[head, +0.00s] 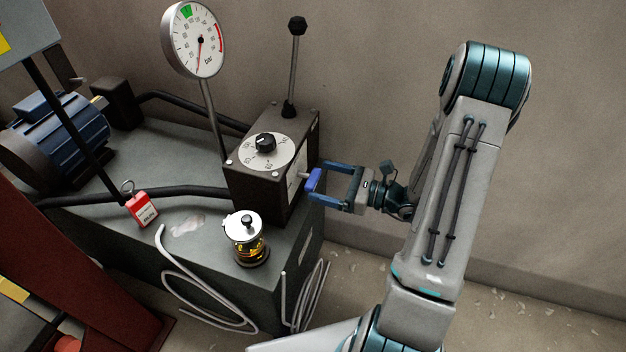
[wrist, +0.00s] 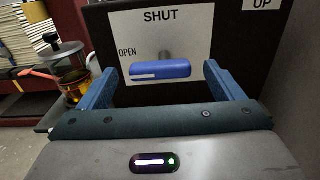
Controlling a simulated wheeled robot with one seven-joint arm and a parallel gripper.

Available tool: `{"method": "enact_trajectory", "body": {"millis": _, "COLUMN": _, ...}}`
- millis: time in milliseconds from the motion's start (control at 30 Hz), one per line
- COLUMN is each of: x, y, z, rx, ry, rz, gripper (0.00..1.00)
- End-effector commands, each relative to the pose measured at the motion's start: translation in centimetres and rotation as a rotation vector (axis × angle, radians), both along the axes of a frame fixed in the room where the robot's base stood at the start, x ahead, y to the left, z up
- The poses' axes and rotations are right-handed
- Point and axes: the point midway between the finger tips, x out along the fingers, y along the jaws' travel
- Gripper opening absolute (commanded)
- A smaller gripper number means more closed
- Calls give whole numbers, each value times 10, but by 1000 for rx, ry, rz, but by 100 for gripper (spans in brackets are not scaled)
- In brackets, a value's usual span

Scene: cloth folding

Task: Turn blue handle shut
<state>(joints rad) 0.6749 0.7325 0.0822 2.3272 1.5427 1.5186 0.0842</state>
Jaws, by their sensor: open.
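The blue handle (wrist: 160,71) is a short bar on the side plate of a dark box. In the wrist view it lies level, its white-striped end at the left towards the word OPEN; SHUT is printed above it. In the head view the handle (head: 313,184) sticks out from the box's right side. My gripper (head: 324,182) is open in front of that side. In the wrist view its blue fingers stand left and right of the handle, with a visible gap at each end. Depth between fingertips and handle is hard to tell.
The dark box (head: 235,187) carries a dial (head: 283,150) and an upright black-knobbed lever (head: 293,75). A glass jar (head: 250,250) stands left of my gripper on the grey unit. A gauge (head: 193,40) and red tag (head: 142,209) are further left. A wall is behind.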

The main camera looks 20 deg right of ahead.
Motion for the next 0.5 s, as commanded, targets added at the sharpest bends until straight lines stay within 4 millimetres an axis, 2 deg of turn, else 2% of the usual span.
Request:
{"method": "enact_trajectory", "body": {"millis": 33, "x": 4, "y": 8, "z": -1, "rx": 1, "ry": -1, "rz": 3, "gripper": 87}}
{"method": "enact_trajectory", "body": {"millis": 200, "x": 16, "y": 24, "z": -1, "rx": 1, "ry": 1, "rz": 1, "gripper": 87}}
{"method": "enact_trajectory", "body": {"millis": 500, "x": 20, "y": 30, "z": 0, "rx": 0, "ry": 1, "rz": 0, "gripper": 87}}
